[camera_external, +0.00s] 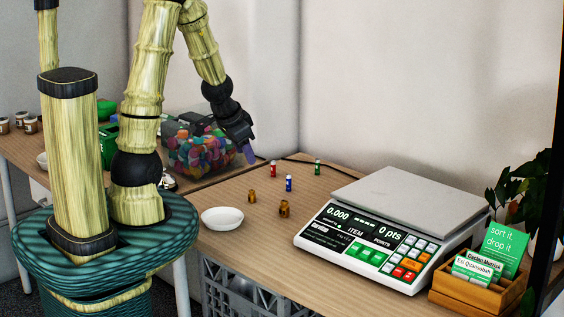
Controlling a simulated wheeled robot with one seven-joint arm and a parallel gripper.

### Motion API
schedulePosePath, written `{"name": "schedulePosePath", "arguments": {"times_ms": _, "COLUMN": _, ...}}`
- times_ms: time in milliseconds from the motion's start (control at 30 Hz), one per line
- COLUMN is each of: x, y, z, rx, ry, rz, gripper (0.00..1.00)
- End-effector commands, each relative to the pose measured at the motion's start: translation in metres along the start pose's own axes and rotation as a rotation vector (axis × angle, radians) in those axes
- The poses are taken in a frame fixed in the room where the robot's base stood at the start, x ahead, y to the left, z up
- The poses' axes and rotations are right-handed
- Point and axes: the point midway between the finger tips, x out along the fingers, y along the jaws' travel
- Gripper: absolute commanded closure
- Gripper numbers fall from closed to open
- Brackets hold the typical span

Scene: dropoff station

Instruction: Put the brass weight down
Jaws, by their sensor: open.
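Two small brass-coloured pieces stand on the wooden table: a brass weight (284,208) and a slightly smaller brass-coloured piece (252,196) to its left and farther back. Which of them the task means, I cannot tell. My gripper (248,154) is open, above the table and behind both pieces, in front of a clear container of colourful items. It is apart from the brass pieces, and nothing shows between its fingers.
A white scale (380,228) reading 0.000 stands on the right with its plate bare. A white dish (222,218) is left of the brass pieces. Red (273,168), blue (289,183) and green (317,167) cylinders stand behind. A card box (470,290) is front right.

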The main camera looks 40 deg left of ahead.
Motion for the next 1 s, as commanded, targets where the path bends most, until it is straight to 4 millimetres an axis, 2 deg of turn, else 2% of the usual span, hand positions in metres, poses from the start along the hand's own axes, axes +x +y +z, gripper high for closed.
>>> {"name": "schedulePosePath", "arguments": {"times_ms": 33, "x": -0.013, "y": 0.013, "z": 0.004, "rx": -0.041, "ry": -0.032, "rz": 0.002, "gripper": 0.56}}
{"name": "schedulePosePath", "arguments": {"times_ms": 200, "x": -0.050, "y": 0.058, "z": 0.029, "rx": -0.202, "ry": -0.160, "rz": 0.054, "gripper": 0.56}}
{"name": "schedulePosePath", "arguments": {"times_ms": 333, "x": -0.064, "y": 0.079, "z": 0.041, "rx": -0.266, "ry": -0.215, "rz": 0.095, "gripper": 0.56}}
{"name": "schedulePosePath", "arguments": {"times_ms": 1000, "x": -0.066, "y": 0.082, "z": 0.043, "rx": -0.279, "ry": -0.226, "rz": 0.102, "gripper": 0.56}}
